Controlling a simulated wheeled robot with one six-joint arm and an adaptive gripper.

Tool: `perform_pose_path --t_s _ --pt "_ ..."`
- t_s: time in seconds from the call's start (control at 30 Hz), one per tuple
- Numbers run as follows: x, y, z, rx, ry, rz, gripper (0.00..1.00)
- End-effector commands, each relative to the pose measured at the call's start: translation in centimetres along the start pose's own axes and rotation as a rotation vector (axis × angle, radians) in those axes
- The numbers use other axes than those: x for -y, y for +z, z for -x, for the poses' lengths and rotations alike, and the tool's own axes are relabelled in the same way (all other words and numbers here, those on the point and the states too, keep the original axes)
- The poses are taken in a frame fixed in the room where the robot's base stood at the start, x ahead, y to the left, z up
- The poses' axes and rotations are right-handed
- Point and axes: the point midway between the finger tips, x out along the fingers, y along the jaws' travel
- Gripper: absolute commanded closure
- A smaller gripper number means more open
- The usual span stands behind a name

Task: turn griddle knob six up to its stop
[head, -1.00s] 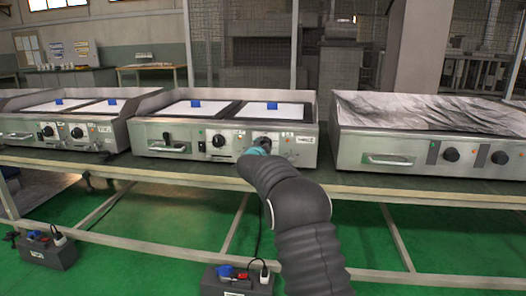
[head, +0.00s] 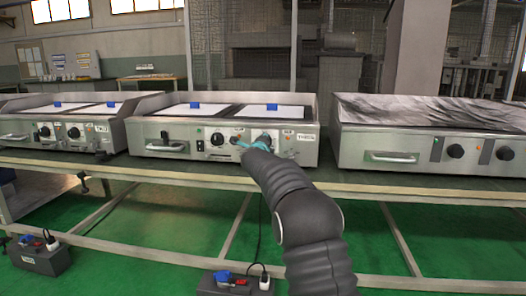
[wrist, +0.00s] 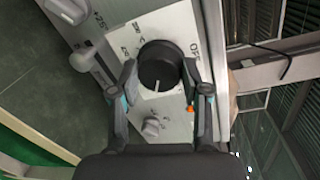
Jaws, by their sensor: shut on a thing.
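The knob (wrist: 160,66) is black and round with a white pointer line, on a pale dial plate marked OFF at its right. In the wrist view the pointer is toward the bottom of the picture. My gripper (wrist: 162,74) has one finger on each side of the knob and is shut on it. In the head view my gripper (head: 252,145) is at the right-hand knob of the middle griddle (head: 180,150), and partly hides that knob. The griddle's other black knob (head: 217,139) stands free to the left.
A smaller pale knob (wrist: 152,126) sits near the gripped one in the wrist view. A griddle with a dark wrinkled cover (head: 430,110) is at the right, and another griddle (head: 60,125) at the left. The bench edge (head: 400,188) runs below.

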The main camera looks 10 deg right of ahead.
Motion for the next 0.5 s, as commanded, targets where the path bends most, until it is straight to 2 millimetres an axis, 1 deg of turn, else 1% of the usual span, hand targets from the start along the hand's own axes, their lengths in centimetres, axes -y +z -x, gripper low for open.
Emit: perform_pose_path --t_s 0.17,0.5 --pt "-0.27 -0.10 0.00 0.016 -0.004 -0.166 0.88" --pt "-0.06 -0.08 0.01 0.042 -0.008 -0.480 0.88"
